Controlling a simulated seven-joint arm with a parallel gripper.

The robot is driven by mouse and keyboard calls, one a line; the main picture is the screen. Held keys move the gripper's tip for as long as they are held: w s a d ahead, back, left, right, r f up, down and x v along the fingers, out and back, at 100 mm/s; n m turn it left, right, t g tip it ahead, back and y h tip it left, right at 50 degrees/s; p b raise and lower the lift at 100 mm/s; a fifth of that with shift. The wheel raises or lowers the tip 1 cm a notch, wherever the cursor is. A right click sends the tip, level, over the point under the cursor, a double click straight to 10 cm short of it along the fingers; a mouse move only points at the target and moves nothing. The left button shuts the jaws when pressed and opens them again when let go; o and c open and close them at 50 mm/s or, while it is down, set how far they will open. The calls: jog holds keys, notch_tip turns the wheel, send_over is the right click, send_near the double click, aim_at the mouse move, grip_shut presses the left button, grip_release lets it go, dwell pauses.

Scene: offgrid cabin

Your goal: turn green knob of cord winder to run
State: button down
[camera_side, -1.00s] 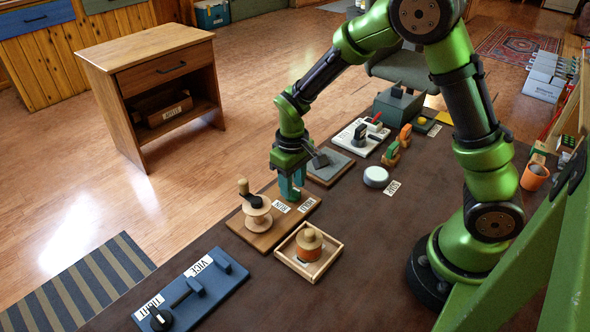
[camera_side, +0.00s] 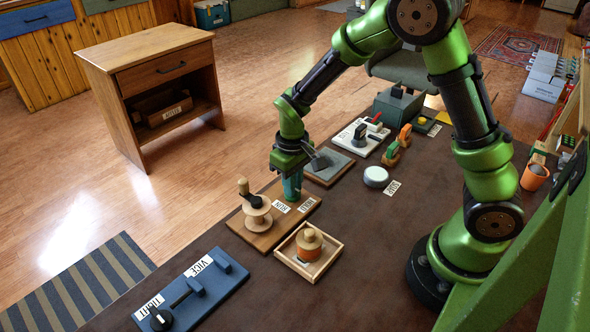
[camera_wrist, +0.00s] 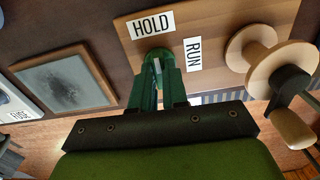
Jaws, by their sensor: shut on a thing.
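The cord winder is a wooden board (camera_side: 262,238) with a spool and dark crank (camera_side: 257,214) at its left end. Its labels RUN (camera_side: 281,206) and HOLD (camera_side: 307,204) lie near my gripper. The wrist view shows the spool (camera_wrist: 268,65) at right, the HOLD label (camera_wrist: 150,23) and the RUN label (camera_wrist: 193,54). My gripper (camera_side: 291,194) points down at the board and is shut on the green knob (camera_wrist: 157,55). The fingers cover much of the knob. A pale mark shows between them, on the HOLD side; its exact angle is hard to tell.
A wooden tray (camera_side: 281,257) holding a round wooden piece (camera_side: 309,243) stands in front of the winder. A grey slate panel (camera_side: 328,170) lies behind it. A blue vice board (camera_side: 225,287) is at front left. Bare brown tabletop (camera_side: 375,240) lies to the right.

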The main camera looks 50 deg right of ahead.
jog(key=m, duration=0.8)
jog(key=shift+m, duration=0.4)
jog(key=m, duration=0.4)
jog(key=shift+m, duration=0.3)
jog(key=shift+r+m, duration=0.1)
jog(key=shift+m, duration=1.9)
jog(key=c, duration=1.1)
grip_release()
jog(key=shift+c, duration=0.2)
